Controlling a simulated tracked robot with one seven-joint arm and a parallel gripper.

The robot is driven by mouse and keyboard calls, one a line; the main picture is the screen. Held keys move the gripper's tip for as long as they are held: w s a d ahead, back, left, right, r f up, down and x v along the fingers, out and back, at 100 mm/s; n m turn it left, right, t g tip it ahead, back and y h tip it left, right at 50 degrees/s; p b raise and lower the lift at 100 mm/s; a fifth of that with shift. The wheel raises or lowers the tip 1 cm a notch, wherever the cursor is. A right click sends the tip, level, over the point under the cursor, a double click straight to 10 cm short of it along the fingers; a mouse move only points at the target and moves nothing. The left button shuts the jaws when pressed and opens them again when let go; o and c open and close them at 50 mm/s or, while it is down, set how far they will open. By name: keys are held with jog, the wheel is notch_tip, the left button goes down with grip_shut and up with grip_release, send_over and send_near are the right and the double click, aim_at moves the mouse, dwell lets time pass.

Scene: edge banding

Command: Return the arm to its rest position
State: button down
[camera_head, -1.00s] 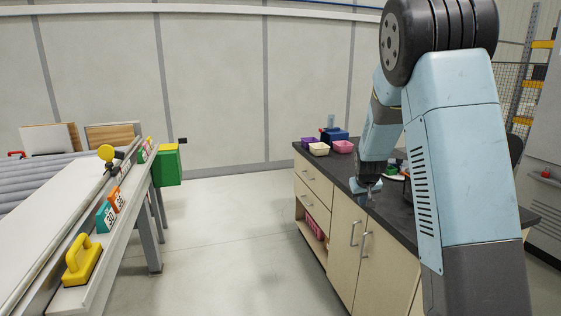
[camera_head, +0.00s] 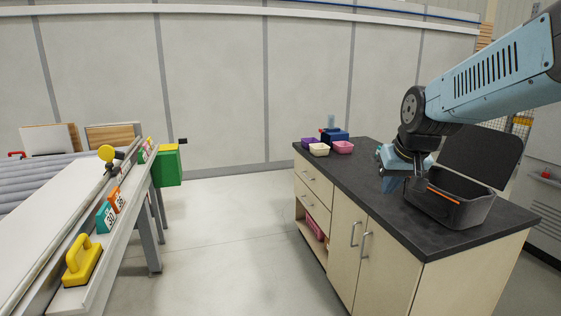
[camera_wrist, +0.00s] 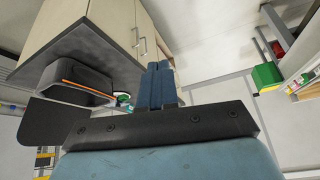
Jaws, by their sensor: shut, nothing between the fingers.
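My arm comes in from the upper right of the head view and folds down at its elbow. My gripper (camera_head: 391,184) hangs pointing down over the dark worktop (camera_head: 375,195), just left of the open black case. In the wrist view my gripper's two blue fingers (camera_wrist: 159,84) lie close together, shut, with nothing between them. The head view does not clearly show how high the gripper is above the worktop.
The black case (camera_head: 457,206) stands on the cabinet (camera_head: 345,240) with its lid up. A pink bin (camera_head: 343,147) and a cream bin (camera_head: 319,149) sit further back. A green and white round item (camera_wrist: 122,99) shows beside the case. The left bench holds a yellow-handled block (camera_head: 82,261).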

jog(key=s+a+r, duration=0.1)
jog(key=s, duration=1.5)
jog(key=shift+a+r, duration=0.2)
